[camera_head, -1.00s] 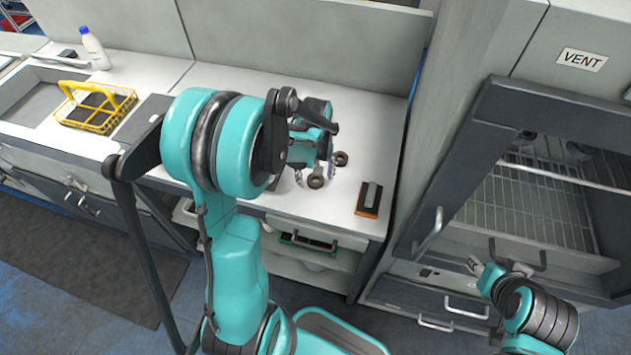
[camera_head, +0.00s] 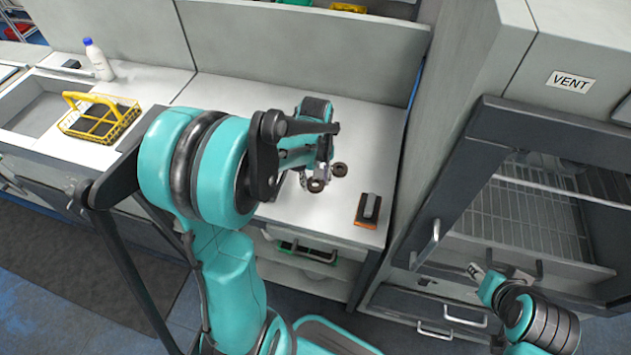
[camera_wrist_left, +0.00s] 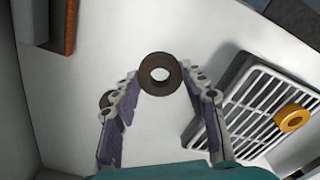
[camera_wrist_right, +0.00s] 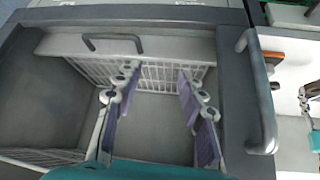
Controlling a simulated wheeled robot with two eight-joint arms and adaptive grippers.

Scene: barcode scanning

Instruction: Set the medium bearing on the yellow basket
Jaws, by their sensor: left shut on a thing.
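A dark brown ring-shaped bearing (camera_wrist_left: 160,74) is between the fingertips of my left gripper (camera_wrist_left: 158,82), which is shut on it; it also shows in the head view (camera_head: 316,186). A second dark bearing (camera_head: 340,169) lies on the white counter just beyond, partly hidden behind a finger in the left wrist view (camera_wrist_left: 105,99). A golden ring (camera_wrist_left: 293,118) is at a white slatted rack. The yellow basket (camera_head: 84,133), with a handle and dark compartments, stands on the counter at the left, well away from the left gripper. My right gripper (camera_wrist_right: 158,88) is open and empty before the cabinet.
An orange and dark block (camera_head: 367,210) lies near the counter's right front edge. A white bottle (camera_head: 98,60) stands behind the basket. A sink-like recess (camera_head: 38,110) is left of it. The open vent cabinet with a wire rack (camera_head: 535,208) is at the right.

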